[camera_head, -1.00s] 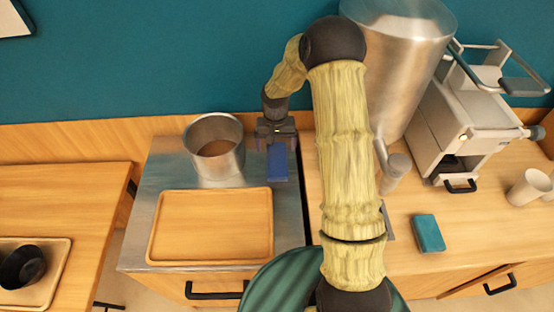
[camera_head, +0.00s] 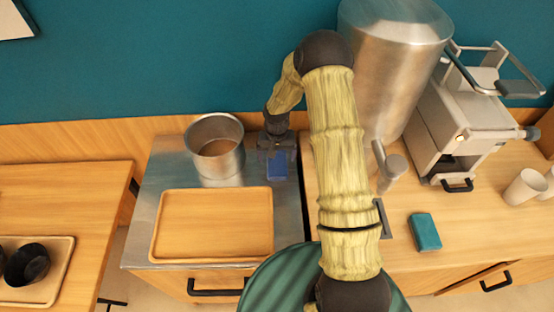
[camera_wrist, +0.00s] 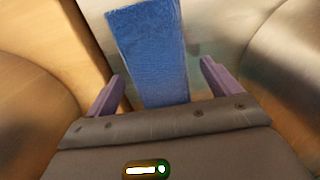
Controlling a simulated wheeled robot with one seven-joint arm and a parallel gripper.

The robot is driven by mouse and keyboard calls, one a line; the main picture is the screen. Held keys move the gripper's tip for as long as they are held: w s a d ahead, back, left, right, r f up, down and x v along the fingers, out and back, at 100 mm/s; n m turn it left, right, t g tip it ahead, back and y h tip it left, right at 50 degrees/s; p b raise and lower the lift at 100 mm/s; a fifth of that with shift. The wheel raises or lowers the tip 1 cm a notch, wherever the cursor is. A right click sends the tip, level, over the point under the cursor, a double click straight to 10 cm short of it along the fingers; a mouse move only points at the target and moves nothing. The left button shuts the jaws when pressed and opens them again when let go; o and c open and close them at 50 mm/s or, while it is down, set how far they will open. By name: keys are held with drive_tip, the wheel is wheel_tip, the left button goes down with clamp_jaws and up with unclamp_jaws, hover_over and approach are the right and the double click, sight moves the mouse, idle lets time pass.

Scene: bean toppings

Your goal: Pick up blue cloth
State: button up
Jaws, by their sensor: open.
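The blue cloth (camera_head: 277,166) lies on the metal counter top, right of the steel pot and behind the wooden tray's right end. In the wrist view the cloth (camera_wrist: 150,52) is a flat blue strip that runs between my two purple fingers. My gripper (camera_head: 277,158) is over the cloth and hides part of it in the head view. In the wrist view my gripper (camera_wrist: 163,80) is open, with one finger on each side of the cloth and a gap to each. I cannot tell how far the fingertips are above the counter.
The steel pot (camera_head: 215,146) stands close left of my gripper. The wooden tray (camera_head: 158,244) lies in front. A teal block (camera_head: 425,232), a large steel cylinder (camera_head: 398,60) and a grey machine (camera_head: 450,130) are on the right counter. Black bowls (camera_head: 28,265) sit at far left.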

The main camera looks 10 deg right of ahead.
sight(277, 158)
idle(0.3)
drive_tip(key=c, duration=1.1)
drive_tip(key=shift+r, duration=0.1)
wheel_tip(277, 158, up, 10)
drive_tip(key=shift+f+b, duration=0.1)
drive_tip(key=shift+b, duration=0.95)
drive_tip(key=shift+o, duration=0.7)
